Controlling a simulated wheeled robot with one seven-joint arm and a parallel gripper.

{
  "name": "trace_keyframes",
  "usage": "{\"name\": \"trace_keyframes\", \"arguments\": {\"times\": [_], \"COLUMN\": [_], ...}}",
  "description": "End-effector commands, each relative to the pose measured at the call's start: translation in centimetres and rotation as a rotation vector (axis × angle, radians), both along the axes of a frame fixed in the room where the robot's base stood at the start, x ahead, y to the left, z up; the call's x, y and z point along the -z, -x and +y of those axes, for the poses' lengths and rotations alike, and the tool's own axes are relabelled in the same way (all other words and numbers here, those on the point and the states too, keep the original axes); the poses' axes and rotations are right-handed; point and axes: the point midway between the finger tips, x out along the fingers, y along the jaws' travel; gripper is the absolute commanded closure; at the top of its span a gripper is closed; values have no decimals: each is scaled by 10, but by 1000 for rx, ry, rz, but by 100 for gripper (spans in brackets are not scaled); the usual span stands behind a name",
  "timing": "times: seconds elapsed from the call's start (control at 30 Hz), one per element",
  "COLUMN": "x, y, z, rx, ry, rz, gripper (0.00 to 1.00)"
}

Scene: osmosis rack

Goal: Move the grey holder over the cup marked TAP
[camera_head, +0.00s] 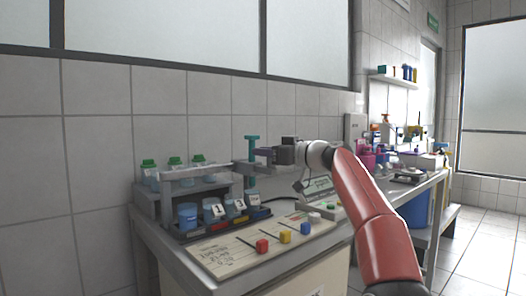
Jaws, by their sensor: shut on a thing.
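My gripper (266,153) is shut beside a teal upright piece (252,174) with a short crossbar on top, at the right end of the grey holder (205,171). The exact contact between the jaws and the holder is too small to make out. The holder shows as a pale grey bar above the front row of cups. Blue-filled cups (188,217) stand in a dark tray below it. Some bear white number labels, such as the cup marked 1 (217,211). I cannot read TAP on any cup.
Several green-capped bottles (173,168) stand on a grey rack behind the cups. A pale board (230,251) with red, yellow and blue knobs lies in front. A small display device (318,187) stands to the right. A cluttered bench continues at the far right.

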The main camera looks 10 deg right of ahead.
Motion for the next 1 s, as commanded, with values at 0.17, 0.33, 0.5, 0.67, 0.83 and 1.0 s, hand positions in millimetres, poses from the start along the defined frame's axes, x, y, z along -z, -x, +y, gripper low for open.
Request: {"name": "trace_keyframes", "arguments": {"times": [0.17, 0.33, 0.5, 0.67, 0.83, 1.0], "x": [-2, -2, -1, 1, 2, 1], "y": [-2, -1, 0, 9, 28, 44], "z": [-4, -3, -3, -15, -38, -56], "rx": [14, 10, 8, 12, 14, 13], "ry": [-3, -2, -2, -1, -1, -2], "rz": [-5, -4, -3, -5, -5, -4], "gripper": [64, 55, 55, 55, 55, 55]}}
